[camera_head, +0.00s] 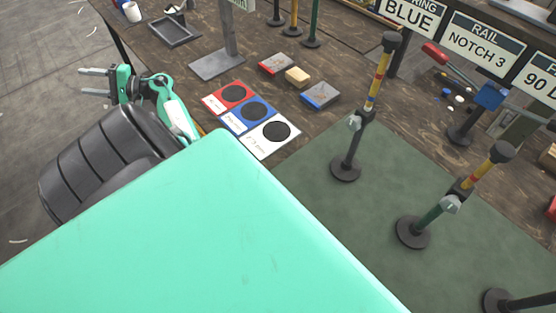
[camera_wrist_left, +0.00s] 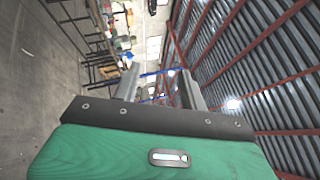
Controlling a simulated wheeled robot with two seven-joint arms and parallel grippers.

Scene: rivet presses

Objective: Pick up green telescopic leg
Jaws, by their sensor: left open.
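A leg with a green lower tube and a yellow and red upper part (camera_head: 433,216) stands tilted in the picture on the green mat, on a round black base. Another green leg (camera_head: 314,22) stands at the back of the table, its top cut off by the frame. My left gripper (camera_head: 82,82) is at the left, beyond the table's left edge and far from both legs. Its two fingers are apart and empty. In the left wrist view the fingers (camera_wrist_left: 158,88) are also apart, with nothing between them. My right gripper is not in view.
Red, blue and white cards (camera_head: 282,146), small boxes (camera_head: 320,95), a tray (camera_head: 174,31) and a sign post (camera_head: 229,35) are on the table. Signs stand at upper right.

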